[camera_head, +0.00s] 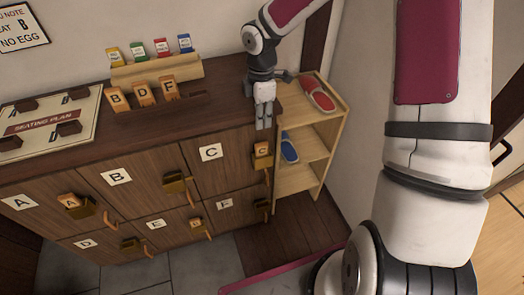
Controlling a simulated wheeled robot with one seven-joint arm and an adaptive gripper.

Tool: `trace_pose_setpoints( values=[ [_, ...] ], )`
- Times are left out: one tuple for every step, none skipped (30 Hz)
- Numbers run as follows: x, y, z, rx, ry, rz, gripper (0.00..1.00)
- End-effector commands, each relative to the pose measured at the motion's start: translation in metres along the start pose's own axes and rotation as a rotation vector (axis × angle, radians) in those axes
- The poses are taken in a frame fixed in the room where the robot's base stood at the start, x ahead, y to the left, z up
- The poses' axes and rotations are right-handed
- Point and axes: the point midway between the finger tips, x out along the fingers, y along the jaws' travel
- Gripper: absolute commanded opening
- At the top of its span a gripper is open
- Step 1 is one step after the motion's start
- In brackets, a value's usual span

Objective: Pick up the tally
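Wooden tallies with letters stand in several places. Tallies B (117,99), D (143,94) and F (169,87) stand in a row on the cabinet top. Tally A (70,201) sits in the lock on door A. Tally C (261,149) sits in the lock at the right edge of door C. Another tally (195,223) is in a lock on the lower row; its letter is unclear. My gripper (264,122) points down at the cabinet's front right edge, just above tally C and apart from it. Nothing shows between its fingers, and their gap is too small to judge.
The lockered cabinet (130,205) has protruding brass locks and handles. A seating plan board (48,128) and a wooden rack (158,72) with coloured cards lie on top. At right, a shelf (297,186) holds red slippers (318,94) and a blue slipper (289,150).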

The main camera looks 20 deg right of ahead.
Motion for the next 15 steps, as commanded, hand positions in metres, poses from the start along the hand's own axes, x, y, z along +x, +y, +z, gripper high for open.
trace_pose_setpoints(
  values=[
    [0.012,-0.001,-0.001,-0.001,0.001,-0.004,0.22],
    [0.018,-0.001,-0.001,-0.001,0.001,-0.005,0.22],
    [0.025,-0.001,-0.001,-0.002,0.001,-0.004,0.22],
    [0.03,-0.001,-0.001,-0.001,0.001,-0.005,0.22],
    [0.034,-0.001,-0.001,0.0,0.0,-0.004,0.22],
    [0.039,-0.001,-0.001,0.0,0.001,-0.002,0.22],
    [0.043,-0.001,-0.001,0.0,0.001,-0.002,0.22],
    [0.046,-0.001,-0.001,0.0,0.0,-0.003,0.22],
    [0.049,-0.001,-0.001,0.0,0.0,-0.002,0.22],
    [0.05,-0.001,0.0,0.0,-0.001,-0.002,0.22],
    [0.051,-0.001,0.0,0.001,-0.001,-0.001,0.22],
    [0.053,-0.001,0.0,0.001,0.0,-0.001,0.22],
    [0.055,-0.001,0.0,0.001,0.0,-0.001,0.22],
    [0.057,-0.001,-0.001,0.001,0.0,-0.001,0.22],
    [0.061,-0.002,-0.001,0.0,0.001,-0.003,0.22]
  ],
)
